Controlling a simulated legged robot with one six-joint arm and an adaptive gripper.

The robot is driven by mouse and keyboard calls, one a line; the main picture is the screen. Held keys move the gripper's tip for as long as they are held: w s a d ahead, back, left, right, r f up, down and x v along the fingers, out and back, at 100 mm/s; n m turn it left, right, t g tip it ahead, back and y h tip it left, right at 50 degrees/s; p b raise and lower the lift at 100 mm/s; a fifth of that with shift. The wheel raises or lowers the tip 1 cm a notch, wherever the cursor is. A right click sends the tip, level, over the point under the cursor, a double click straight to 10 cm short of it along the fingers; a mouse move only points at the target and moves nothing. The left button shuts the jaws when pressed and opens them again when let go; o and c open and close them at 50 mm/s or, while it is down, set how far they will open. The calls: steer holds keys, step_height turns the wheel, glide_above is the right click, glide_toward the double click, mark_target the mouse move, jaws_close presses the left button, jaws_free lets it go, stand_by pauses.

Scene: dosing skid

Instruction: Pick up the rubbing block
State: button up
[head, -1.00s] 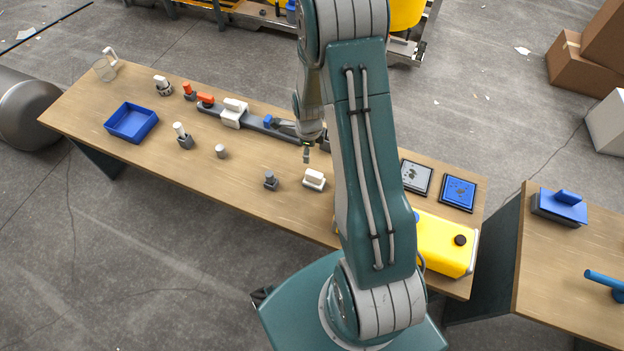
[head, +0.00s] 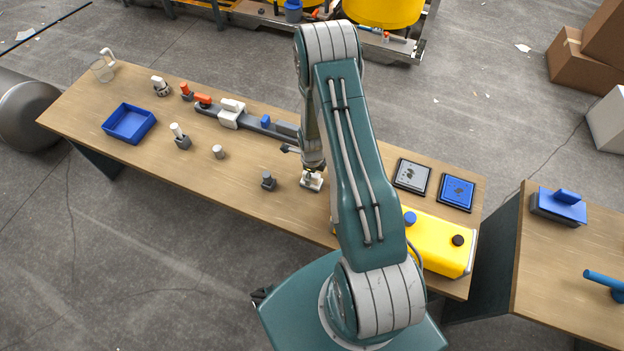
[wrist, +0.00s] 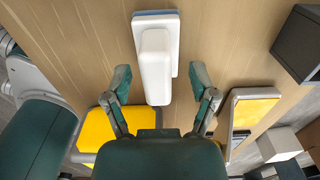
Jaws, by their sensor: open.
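The rubbing block, a white block with a raised white handle and a thin blue-grey base, lies on the long wooden table (head: 240,195). In the head view the block (head: 311,186) is partly hidden by my gripper (head: 312,170), which is right over it. In the wrist view the block (wrist: 155,50) is at the top middle, its handle pointing toward me. My gripper is open there (wrist: 160,76), one fingertip on each side of the handle's near part, with gaps on both sides. No contact shows.
A grey fitting (head: 268,181) stands left of the block. A yellow container (head: 440,247) and two dark-framed panels, one grey (head: 412,176) and one blue (head: 457,192), are to the right. A grey rail (head: 265,125) runs behind. Bare wood lies in front of the blue tray (head: 129,123).

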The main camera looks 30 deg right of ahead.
steer(key=shift+a+f, duration=0.15)
steer(key=shift+f, duration=0.55)
jaws_close()
step_height(320, 180, up, 10)
steer(key=shift+r, duration=0.1)
